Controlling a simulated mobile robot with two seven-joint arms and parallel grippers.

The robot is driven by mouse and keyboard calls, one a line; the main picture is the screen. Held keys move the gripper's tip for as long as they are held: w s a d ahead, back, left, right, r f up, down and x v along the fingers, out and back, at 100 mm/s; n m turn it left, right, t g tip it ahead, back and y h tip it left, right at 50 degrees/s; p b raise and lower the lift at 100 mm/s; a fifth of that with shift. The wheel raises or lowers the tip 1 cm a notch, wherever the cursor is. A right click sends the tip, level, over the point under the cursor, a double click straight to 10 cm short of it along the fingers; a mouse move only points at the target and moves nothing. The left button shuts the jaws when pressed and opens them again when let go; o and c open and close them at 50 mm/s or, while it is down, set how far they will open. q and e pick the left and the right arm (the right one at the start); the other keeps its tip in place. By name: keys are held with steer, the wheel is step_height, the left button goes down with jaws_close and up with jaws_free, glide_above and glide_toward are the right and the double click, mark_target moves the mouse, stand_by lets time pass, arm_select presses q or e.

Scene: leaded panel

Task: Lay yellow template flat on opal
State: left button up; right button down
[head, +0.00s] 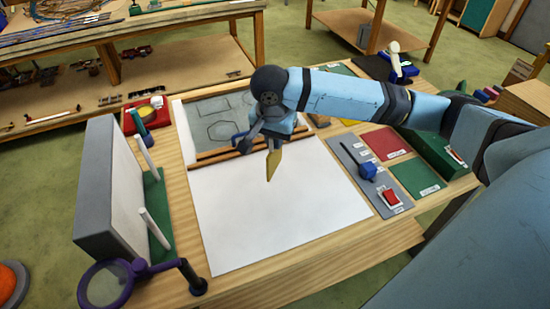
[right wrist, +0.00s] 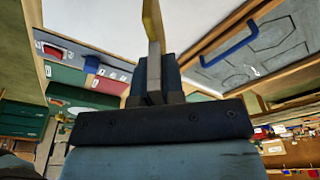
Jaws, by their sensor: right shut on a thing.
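The yellow template (head: 274,164) is a thin, narrow plate. My right gripper (head: 273,143) is shut on its upper end and holds it on edge, pointing down, over the back part of the large white sheet (head: 280,215). The right wrist view also shows the yellow template (right wrist: 152,20), rising from between the fingers (right wrist: 155,77). Its lower tip looks close to the sheet; I cannot tell whether it touches. I cannot read which piece is labelled opal; the white sheet is the only large pale surface. My left gripper is not in view.
Behind the white sheet are wooden strips (head: 215,157) and a grey drawing (head: 215,118) with a blue handle. At right lie a red sheet (head: 386,143), a green sheet (head: 417,178) and a grey tool mat (head: 350,160). A grey block (head: 108,195) and magnifier (head: 105,286) stand left.

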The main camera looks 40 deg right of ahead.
step_height(320, 180, up, 10)
steer(key=shift+f, duration=0.2)
steer(key=shift+w+f, duration=0.1)
